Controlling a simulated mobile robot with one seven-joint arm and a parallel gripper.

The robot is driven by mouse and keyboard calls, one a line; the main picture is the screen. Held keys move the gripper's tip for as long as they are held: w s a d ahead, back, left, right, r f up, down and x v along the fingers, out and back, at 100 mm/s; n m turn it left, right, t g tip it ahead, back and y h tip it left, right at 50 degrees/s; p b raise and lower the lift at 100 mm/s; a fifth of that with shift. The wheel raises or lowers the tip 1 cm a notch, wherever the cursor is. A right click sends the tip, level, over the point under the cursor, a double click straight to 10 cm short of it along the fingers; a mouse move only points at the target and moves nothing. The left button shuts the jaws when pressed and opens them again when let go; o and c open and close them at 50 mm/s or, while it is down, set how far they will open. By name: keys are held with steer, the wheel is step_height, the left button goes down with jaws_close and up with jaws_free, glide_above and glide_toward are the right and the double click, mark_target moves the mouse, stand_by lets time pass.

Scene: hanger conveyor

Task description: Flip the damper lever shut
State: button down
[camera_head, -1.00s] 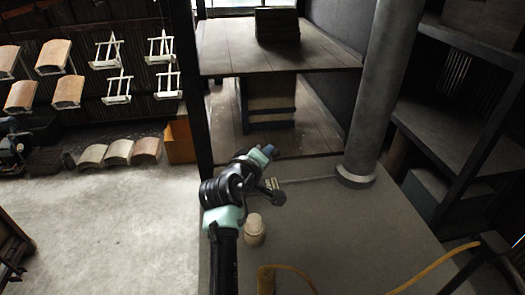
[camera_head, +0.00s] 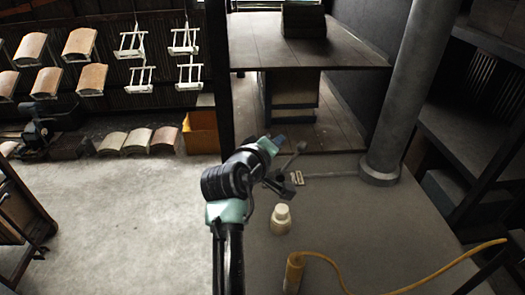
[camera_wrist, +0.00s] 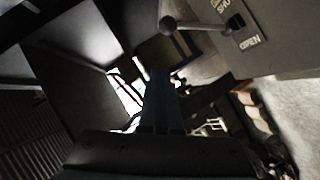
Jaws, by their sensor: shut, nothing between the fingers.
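The damper lever (camera_wrist: 195,26) shows in the wrist view as a thin rod with a grey ball knob, standing out to the left from a dark pivot. Its plate has SHUT at the top, partly cut off, and OPEN (camera_wrist: 249,42) below. I cannot tell which word the lever stands at. In the wrist view my gripper (camera_wrist: 160,82) is shut and empty, apart from the knob.
A cream bottle (camera_head: 281,219) and a yellow cylinder (camera_head: 293,272) with a yellow hose stand on the grey surface near my arm. A thick grey pipe (camera_head: 398,95) rises at the right. A wooden table (camera_head: 345,55) is behind. Open floor lies left.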

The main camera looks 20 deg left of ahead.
steer(key=b+v, duration=0.2)
steer(key=v, duration=0.4)
steer(key=shift+d+r, duration=0.2)
steer(key=shift+d, duration=0.25)
steer(key=shift+s, duration=0.1)
steer(key=shift+r, duration=0.1)
steer(key=s+d+r+m+t+y+b, duration=0.15)
steer(key=d+r+m+t, duration=0.3)
steer(key=r, duration=0.55)
steer(key=s+d+r+m+t+b, duration=0.2)
steer(key=s+d+r+m+t, duration=0.1)
steer(key=s+r, duration=0.6)
steer(key=s+d+r+m+t+b, duration=0.1)
steer(key=s+d+r+m+t, duration=0.2)
steer(key=s+r, duration=0.6)
steer(key=d+r+t, duration=0.2)
steer(key=d, duration=0.1)
steer(key=shift+r+t+b, duration=0.2)
steer(key=shift+t+b, duration=0.15)
steer(key=shift+b, duration=0.05)
